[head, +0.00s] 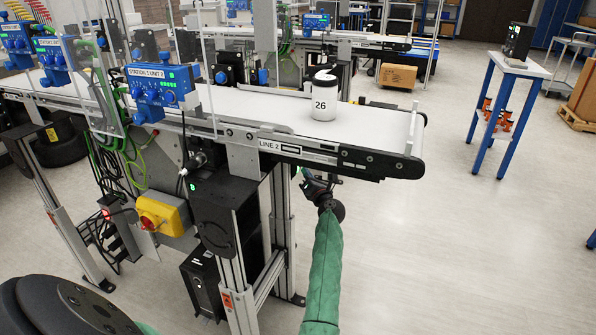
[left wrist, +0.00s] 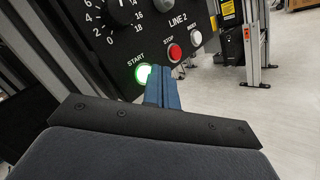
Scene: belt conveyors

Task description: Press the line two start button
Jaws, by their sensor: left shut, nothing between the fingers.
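In the left wrist view, a black control panel (left wrist: 122,45) marked LINE 2 carries a START button (left wrist: 143,73) lit green. Beside it are a red STOP button (left wrist: 175,52) and a white button (left wrist: 196,38). My left gripper (left wrist: 163,75) has its blue fingers shut and empty. The fingertips overlap the right edge of the START button; I cannot tell whether they touch it. In the head view my left gripper (head: 305,175) is low beside the end of the line 2 conveyor (head: 390,128), and the button face is hidden. My right gripper is not in view.
A white container (head: 325,97) marked 26 stands on the line 2 belt. A yellow box with a red knob (head: 149,219) and metal legs (head: 283,230) are to the left of my arm. A blue-legged stand (head: 509,108) is at the right. The floor between is clear.

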